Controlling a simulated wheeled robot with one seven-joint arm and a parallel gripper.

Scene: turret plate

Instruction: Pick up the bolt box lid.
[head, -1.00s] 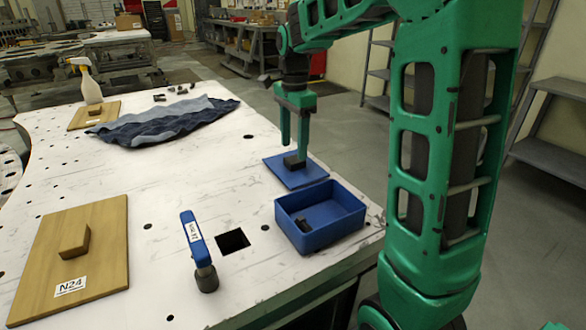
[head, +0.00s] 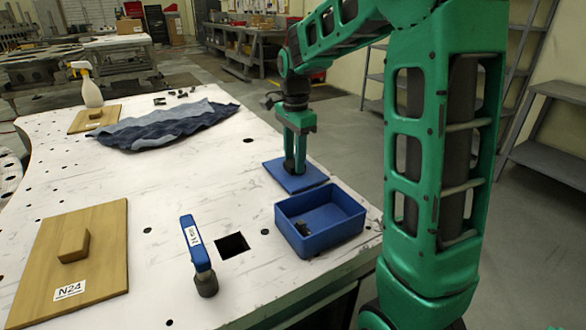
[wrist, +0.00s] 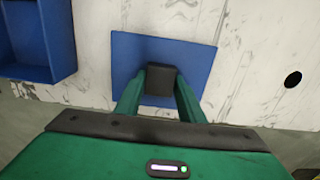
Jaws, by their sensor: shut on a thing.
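The bolt box lid (head: 312,179) is a flat blue plate with a dark block handle, lying on the white table near its right edge, behind the blue bolt box. It also shows in the wrist view (wrist: 198,58), where its dark handle (wrist: 161,84) sits between my fingertips. My gripper (head: 294,168) points down over the lid and is shut on the handle. The wrist view shows both green fingers of my gripper (wrist: 160,92) against the handle's sides. The lid appears to rest on the table. The fingers mostly hide the handle in the head view.
The open blue box (head: 335,228) holds a small dark part and stands just in front of the lid. A blue-handled tool (head: 194,243) stands beside a square hole (head: 232,244). A wooden board marked N24 (head: 105,235) lies left. A blue cloth (head: 160,132) lies farther back.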

